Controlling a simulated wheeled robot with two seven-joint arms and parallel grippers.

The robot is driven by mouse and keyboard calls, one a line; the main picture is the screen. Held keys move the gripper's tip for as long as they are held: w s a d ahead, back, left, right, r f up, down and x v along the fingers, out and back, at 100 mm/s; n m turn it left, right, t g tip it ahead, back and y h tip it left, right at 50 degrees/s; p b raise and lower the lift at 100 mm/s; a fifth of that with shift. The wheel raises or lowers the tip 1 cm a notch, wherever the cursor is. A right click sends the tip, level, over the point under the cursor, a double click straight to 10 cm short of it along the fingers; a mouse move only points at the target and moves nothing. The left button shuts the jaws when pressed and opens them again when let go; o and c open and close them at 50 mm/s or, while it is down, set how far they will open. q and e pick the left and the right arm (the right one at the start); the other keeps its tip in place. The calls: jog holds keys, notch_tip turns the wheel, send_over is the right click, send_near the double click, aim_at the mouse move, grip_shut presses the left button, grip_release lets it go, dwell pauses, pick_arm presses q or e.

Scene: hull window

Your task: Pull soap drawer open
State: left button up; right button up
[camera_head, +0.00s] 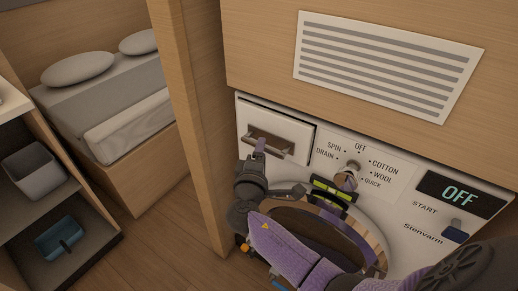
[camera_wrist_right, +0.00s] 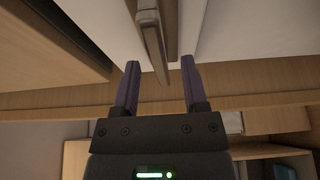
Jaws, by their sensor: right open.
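The soap drawer (camera_head: 285,123) is the white front at the washing machine's upper left. Dark lines run along its top and right edges; I cannot tell whether it stands out at all. Its brown bar handle (camera_head: 282,145) lies level across the front. In the right wrist view my right gripper (camera_wrist_right: 160,78) is open, with two purple fingers apart. The handle (camera_wrist_right: 152,35) ends in the space between them in the picture; contact is not visible. My left gripper is not in view.
The machine's dial (camera_head: 353,166) and OFF display (camera_head: 460,194) are right of the drawer. A wooden post (camera_head: 200,110) stands close on the left. A vent (camera_head: 385,60) is above. Shelves with a grey bin (camera_head: 35,172) and a bed (camera_head: 110,100) are further left.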

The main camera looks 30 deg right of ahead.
jog(key=shift+x, duration=1.1)
grip_shut()
jog(key=shift+a, duration=0.1)
dwell(0.5)
